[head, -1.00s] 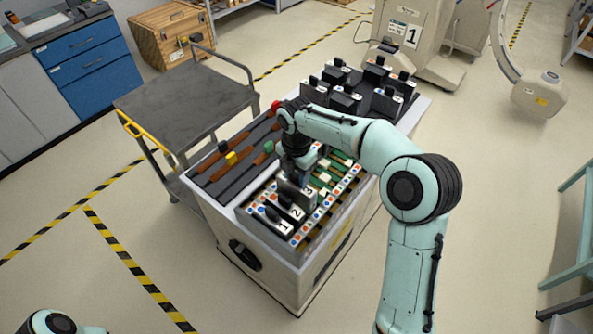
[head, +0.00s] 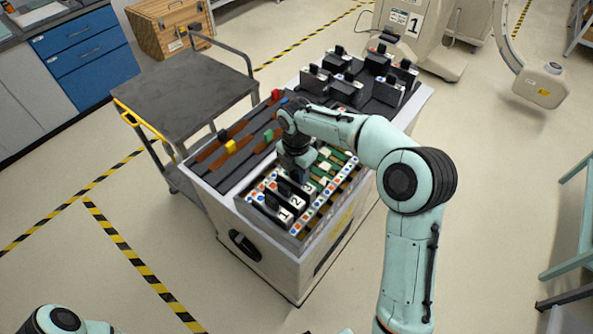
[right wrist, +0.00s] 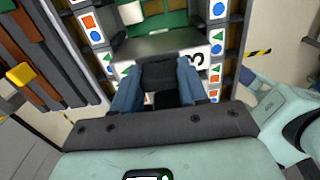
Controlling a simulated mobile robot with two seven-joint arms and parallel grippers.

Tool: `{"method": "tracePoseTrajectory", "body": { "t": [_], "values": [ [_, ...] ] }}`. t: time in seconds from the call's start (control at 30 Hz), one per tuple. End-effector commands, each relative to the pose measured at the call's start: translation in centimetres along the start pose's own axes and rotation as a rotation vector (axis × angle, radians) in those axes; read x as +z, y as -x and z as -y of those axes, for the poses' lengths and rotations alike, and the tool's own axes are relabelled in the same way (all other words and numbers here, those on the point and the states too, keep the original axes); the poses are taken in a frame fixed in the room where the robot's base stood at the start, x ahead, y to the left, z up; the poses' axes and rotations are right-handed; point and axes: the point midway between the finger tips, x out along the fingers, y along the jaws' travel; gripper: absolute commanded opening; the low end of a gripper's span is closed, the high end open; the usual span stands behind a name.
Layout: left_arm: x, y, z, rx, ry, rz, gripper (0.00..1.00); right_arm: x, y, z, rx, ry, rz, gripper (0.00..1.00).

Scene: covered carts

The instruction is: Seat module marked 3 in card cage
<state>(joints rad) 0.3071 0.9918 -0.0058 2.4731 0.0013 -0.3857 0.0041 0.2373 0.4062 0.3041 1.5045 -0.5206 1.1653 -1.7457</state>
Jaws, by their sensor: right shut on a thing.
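The card cage (head: 318,211) sits in the near end of the white cart, with rails of coloured shape marks along both sides. Modules 1 (head: 285,214) and 2 (head: 298,202) stand in its near slots. Module 3 (head: 309,187) is just behind module 2, partly hidden by my right gripper (head: 299,173). In the right wrist view my gripper (right wrist: 157,78) is shut on its black handle, and the module's grey top (right wrist: 190,45) lies between the rails. I cannot tell whether it is fully down. My left gripper is not in view.
Green boards fill slots (head: 340,155) behind module 3. Long dark strips with coloured handles (head: 230,146) lie left of the cage. Several black modules with handles (head: 346,90) stand at the cart's far end. A grey trolley (head: 185,88) stands close at left.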

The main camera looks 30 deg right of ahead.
Motion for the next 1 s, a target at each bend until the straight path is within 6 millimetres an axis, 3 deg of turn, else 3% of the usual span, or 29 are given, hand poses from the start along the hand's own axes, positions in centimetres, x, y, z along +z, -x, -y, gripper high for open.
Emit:
{"method": "tracePoseTrajectory", "body": {
  "t": [0.47,0.5,0.57,0.6,0.87,1.0],
  "values": [
    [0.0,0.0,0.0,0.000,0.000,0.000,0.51,0.0,-0.2,0.0,0.002,0.000,0.001,0.00],
    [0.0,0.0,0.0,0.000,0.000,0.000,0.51,0.0,-0.2,-0.1,0.002,0.000,0.001,0.49],
    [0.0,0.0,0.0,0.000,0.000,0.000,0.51,0.0,-0.2,0.0,0.002,0.000,0.001,0.68],
    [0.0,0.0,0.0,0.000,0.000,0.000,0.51,0.0,-0.2,0.0,0.002,0.000,0.001,0.72],
    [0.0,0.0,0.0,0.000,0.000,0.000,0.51,0.0,-0.3,0.0,-0.001,0.000,0.000,0.72],
    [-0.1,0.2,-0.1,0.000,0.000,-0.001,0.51,0.0,0.8,0.0,0.001,-0.001,0.001,0.72]
  ]
}}
